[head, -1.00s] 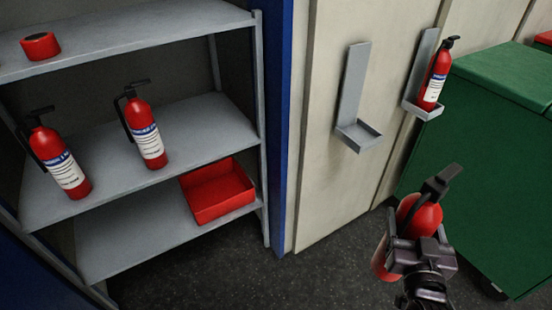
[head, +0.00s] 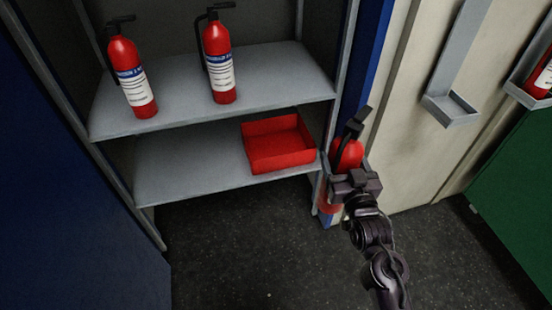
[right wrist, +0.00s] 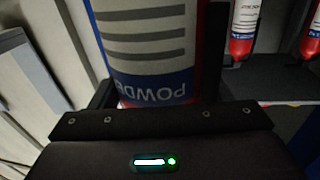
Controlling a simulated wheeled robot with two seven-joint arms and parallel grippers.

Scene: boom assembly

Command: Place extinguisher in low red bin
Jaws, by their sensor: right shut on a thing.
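My right gripper (head: 349,176) is shut on a red fire extinguisher (head: 346,154) with a black handle, held upright in front of the shelf unit's right post. In the right wrist view the held extinguisher's label (right wrist: 152,50) fills the space between the fingers (right wrist: 158,90). The low red bin (head: 278,146) is an open, shallow tray on the lower shelf (head: 190,165). It looks empty, though part of its inside is hidden by its front wall. The gripper and extinguisher are to the right of the bin, apart from it. My left gripper is not in view.
Two more extinguishers (head: 131,75) (head: 218,60) stand on the shelf above (head: 175,95). An empty grey wall bracket (head: 452,108) is at the right, beside another bracket holding an extinguisher (head: 543,75). A green container (head: 520,190) stands at the right edge. The dark floor in front is clear.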

